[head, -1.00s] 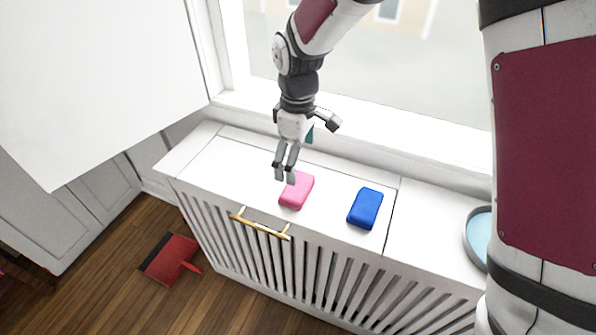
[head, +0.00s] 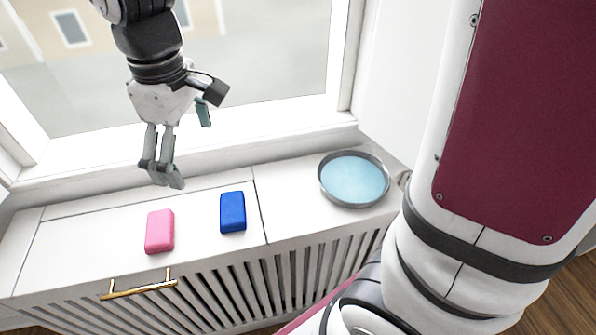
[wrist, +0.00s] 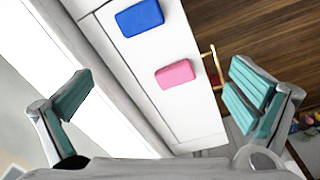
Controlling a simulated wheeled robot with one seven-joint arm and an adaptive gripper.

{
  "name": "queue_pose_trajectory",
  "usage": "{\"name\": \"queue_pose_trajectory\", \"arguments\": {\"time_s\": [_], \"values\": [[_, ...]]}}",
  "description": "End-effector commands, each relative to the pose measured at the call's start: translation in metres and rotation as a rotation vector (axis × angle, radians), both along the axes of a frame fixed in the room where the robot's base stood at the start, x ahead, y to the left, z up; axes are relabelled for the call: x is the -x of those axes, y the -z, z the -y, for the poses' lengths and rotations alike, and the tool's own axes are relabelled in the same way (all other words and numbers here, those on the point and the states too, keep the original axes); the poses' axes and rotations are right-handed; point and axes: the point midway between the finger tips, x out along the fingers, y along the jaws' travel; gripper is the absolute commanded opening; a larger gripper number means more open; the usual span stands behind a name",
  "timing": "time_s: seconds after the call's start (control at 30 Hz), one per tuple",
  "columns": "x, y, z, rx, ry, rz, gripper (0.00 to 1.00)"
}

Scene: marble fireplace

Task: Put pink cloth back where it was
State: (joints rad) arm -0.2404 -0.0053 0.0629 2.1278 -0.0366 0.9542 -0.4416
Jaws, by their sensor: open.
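The pink cloth (head: 160,231) is a folded, rounded block lying flat on the white cabinet top, near its front edge above the brass handle. It also shows in the wrist view (wrist: 175,74), beyond and between the fingers. My gripper (head: 161,172) is above the cabinet top, behind and above the pink cloth, apart from it. In the wrist view my gripper (wrist: 160,103) has its teal-padded fingers spread wide with nothing between them.
A blue folded block (head: 232,212) lies right of the pink cloth. A round grey pan with a light blue inside (head: 353,179) stands farther right. The brass handle (head: 139,289) sticks out at the front. The window (head: 265,60) rises behind. The cabinet's left end is clear.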

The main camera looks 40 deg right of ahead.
Motion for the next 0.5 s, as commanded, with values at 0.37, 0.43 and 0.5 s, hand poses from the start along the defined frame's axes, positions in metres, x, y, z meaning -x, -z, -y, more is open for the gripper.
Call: {"name": "queue_pose_trajectory", "arguments": {"time_s": [0.37,0.43,0.5], "values": [[0.132,-0.044,0.082,-0.057,0.483,0.073,1.00],[0.155,-0.043,0.090,-0.071,0.561,0.082,1.00],[0.174,-0.040,0.096,-0.084,0.630,0.090,1.00]]}}
